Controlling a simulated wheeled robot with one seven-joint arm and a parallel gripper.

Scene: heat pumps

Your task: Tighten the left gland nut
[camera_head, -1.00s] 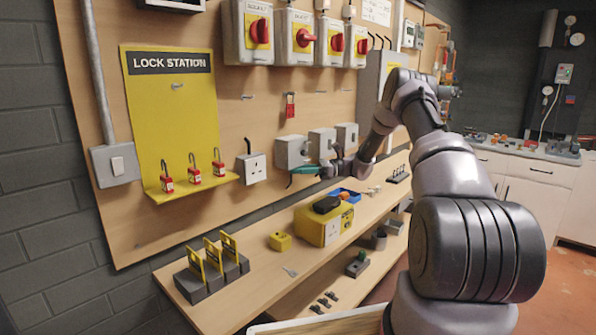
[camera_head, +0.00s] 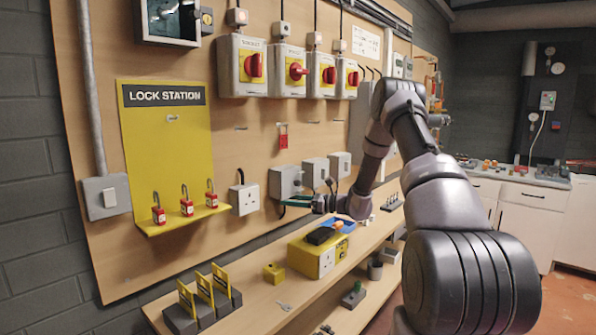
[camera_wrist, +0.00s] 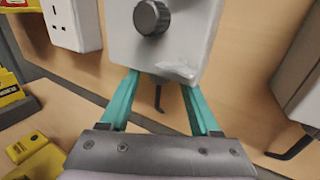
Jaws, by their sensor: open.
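Three small grey boxes hang in a row on the wooden board. The left box (camera_head: 287,182) has my gripper (camera_head: 291,202) at its lower edge. In the wrist view, this box (camera_wrist: 185,30) fills the top middle, with a round black ribbed fitting (camera_wrist: 152,17) on its face. A bent black cable (camera_wrist: 159,98) shows below the box, between the fingers. My gripper (camera_wrist: 161,84) has its two teal fingers spread apart, with their tips close to the box's bottom. I cannot tell whether they touch it. No gland nut is clearly identifiable, and the box's underside is hidden.
A white socket (camera_head: 244,199) is left of the box, and the middle grey box (camera_head: 315,172) is close on its right. Below, the wooden shelf (camera_head: 245,315) holds a yellow box (camera_head: 312,258) and a blue tray (camera_head: 338,227). A yellow lock station (camera_head: 160,150) is further left.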

